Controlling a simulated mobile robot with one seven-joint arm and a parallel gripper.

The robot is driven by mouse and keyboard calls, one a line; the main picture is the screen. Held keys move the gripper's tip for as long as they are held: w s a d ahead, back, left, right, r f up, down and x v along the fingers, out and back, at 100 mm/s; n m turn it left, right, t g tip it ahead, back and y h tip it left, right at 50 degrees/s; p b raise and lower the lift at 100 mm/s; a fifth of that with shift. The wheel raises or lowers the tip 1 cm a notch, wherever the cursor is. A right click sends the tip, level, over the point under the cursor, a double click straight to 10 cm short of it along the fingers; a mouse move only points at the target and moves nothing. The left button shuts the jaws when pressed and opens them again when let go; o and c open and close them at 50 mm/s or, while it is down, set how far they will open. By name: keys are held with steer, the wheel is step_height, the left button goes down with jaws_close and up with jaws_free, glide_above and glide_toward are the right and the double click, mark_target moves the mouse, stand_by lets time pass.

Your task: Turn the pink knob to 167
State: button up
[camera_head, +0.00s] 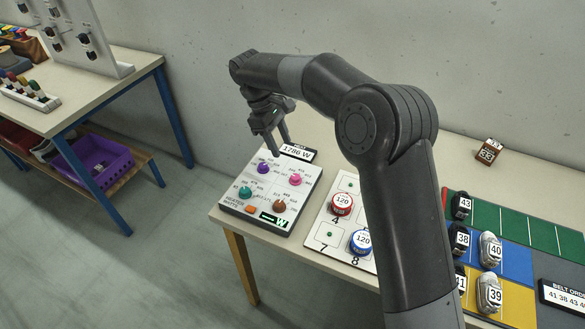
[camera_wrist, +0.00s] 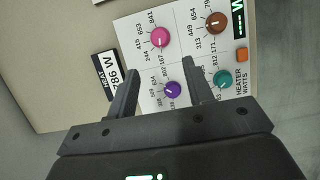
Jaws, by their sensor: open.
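The pink knob (camera_head: 295,180) is at the upper right of the heater panel in the head view. In the wrist view the pink knob (camera_wrist: 160,37) has a white pointer mark, whose exact direction I cannot tell. My gripper (camera_head: 280,143) is above the panel's far part, apart from the knobs. In the wrist view my gripper (camera_wrist: 160,67) is open and empty, its fingertips pointing toward the pink knob with a gap between them.
The panel (camera_head: 240,207) also carries a purple knob (camera_head: 263,167), a teal knob (camera_head: 245,192), a brown knob (camera_head: 279,206) and an orange button (camera_head: 250,209). A white board (camera_head: 318,232) with red and blue round pieces stands close right.

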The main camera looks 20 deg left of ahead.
mark_target(295, 176)
steer(key=x, duration=1)
steer(key=shift+d+f, duration=0.15)
steer(key=shift+f, duration=0.2)
steer(key=shift+c, duration=0.2)
